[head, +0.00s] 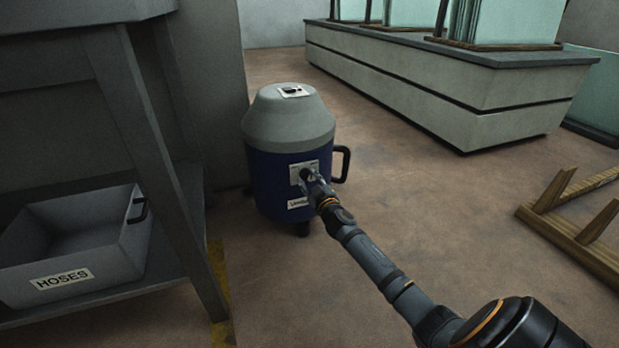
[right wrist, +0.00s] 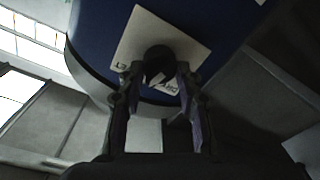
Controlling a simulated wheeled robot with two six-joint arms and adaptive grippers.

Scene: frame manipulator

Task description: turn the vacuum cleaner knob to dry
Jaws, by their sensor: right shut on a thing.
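The vacuum cleaner (head: 272,185) is a blue drum with a grey lid, standing upright on the floor in the middle of the head view. A pale plate (head: 296,168) is on its front. In the right wrist view the black knob (right wrist: 158,62) sits on this plate (right wrist: 140,32), whose lettering is too small and partly covered to read. My right gripper (head: 307,178) reaches the plate from the lower right. In the right wrist view its fingers (right wrist: 158,80) are on either side of the knob and shut on it. My left gripper is in neither view.
A grey bench stands at the left, with a grey bin (head: 75,245) labelled HOSES on its lower shelf. A long low counter (head: 440,85) is at the back right. A wooden frame (head: 575,225) lies at the right. The floor between is clear.

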